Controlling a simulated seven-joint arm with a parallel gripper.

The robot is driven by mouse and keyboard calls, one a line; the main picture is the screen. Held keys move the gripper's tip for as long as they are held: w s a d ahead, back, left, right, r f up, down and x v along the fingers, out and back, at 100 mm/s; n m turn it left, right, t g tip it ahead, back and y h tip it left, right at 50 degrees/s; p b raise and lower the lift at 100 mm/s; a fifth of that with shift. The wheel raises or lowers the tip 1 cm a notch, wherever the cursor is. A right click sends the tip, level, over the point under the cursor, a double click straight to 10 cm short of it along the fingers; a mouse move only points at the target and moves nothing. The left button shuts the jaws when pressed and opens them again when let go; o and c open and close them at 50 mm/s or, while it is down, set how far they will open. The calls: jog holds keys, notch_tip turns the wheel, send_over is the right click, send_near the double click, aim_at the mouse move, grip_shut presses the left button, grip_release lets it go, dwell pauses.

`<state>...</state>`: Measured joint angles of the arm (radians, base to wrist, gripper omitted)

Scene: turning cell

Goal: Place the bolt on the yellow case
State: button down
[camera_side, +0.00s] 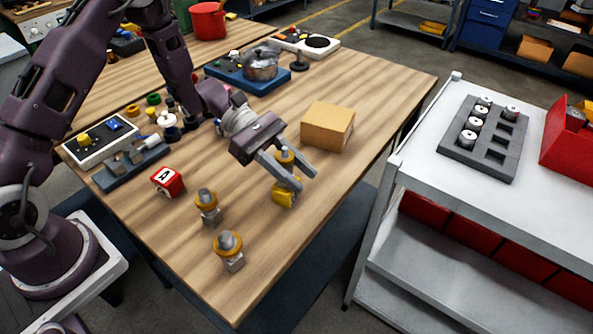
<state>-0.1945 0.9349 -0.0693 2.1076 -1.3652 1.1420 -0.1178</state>
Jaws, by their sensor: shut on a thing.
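My gripper (306,181) reaches down over the right part of the wooden table, its fingers apart with an object between them. That object, with an orange-yellow ring (285,158) showing, looks like the bolt; the fingers hide much of it. A small yellow block (284,195), seemingly the yellow case, shows just below the near finger. I cannot tell whether the held object touches it. Two similar grey pieces with yellow rings stand upright on the table, one at the front (229,247) and one behind it (207,205).
A cardboard box (327,127) stands close behind my gripper. A red-and-white block (167,181) and a control box (101,139) are at the left. A pot on a blue base (261,66) is farther back. The table (255,270) is clear at front right.

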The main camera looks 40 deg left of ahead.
jog(key=c, duration=1)
grip_release()
jog(key=shift+f, duration=0.1)
jog(key=shift+c, duration=0.2)
